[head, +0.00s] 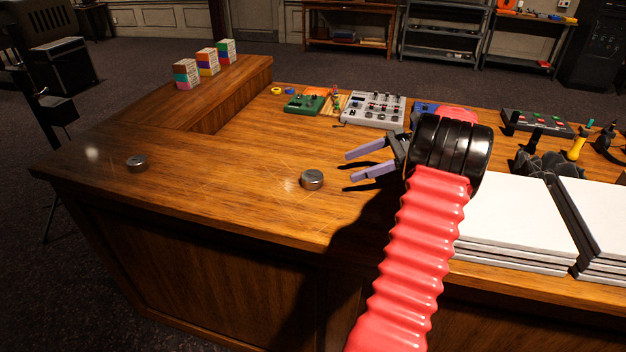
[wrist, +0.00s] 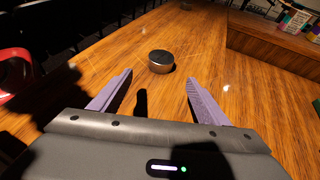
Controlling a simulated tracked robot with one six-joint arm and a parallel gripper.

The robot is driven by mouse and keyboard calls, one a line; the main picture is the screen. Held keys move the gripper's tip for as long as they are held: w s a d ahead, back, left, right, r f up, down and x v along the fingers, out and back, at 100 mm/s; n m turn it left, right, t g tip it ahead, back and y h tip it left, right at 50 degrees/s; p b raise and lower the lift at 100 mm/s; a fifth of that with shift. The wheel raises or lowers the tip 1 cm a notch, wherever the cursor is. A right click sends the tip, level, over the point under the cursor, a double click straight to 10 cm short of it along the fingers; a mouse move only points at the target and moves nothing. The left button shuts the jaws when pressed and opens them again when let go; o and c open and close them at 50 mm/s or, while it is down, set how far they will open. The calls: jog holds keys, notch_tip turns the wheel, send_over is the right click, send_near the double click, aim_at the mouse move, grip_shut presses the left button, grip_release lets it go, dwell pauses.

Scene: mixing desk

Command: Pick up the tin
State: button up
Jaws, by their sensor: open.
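A small round metal tin (head: 312,180) with a dark top stands on the wooden desk, left of my gripper in the head view. In the wrist view the same tin (wrist: 160,62) stands just beyond the fingertips, in line with the gap between them. My gripper (head: 350,166) has two purple fingers spread apart with nothing between them; they also show in the wrist view (wrist: 159,77). A second similar small tin (head: 137,163) stands farther left near the desk's left end. Nothing hides the nearer tin.
White stacked slabs (head: 510,217) lie right of my arm. A grey mixer (head: 373,108) and a green device (head: 304,104) stand behind. Colourful boxes (head: 207,62) sit on the raised ledge (head: 235,83). The desk around both tins is clear.

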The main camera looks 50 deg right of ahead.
aim_at(320, 175)
jog(key=x, duration=0.6)
jog(key=shift+w+a, duration=0.1)
jog(key=shift+x, duration=2.55)
jog(key=shift+w+r, duration=0.1)
jog(key=shift+r, duration=0.05)
jog(key=shift+c, duration=0.4)
jog(key=c, duration=1)
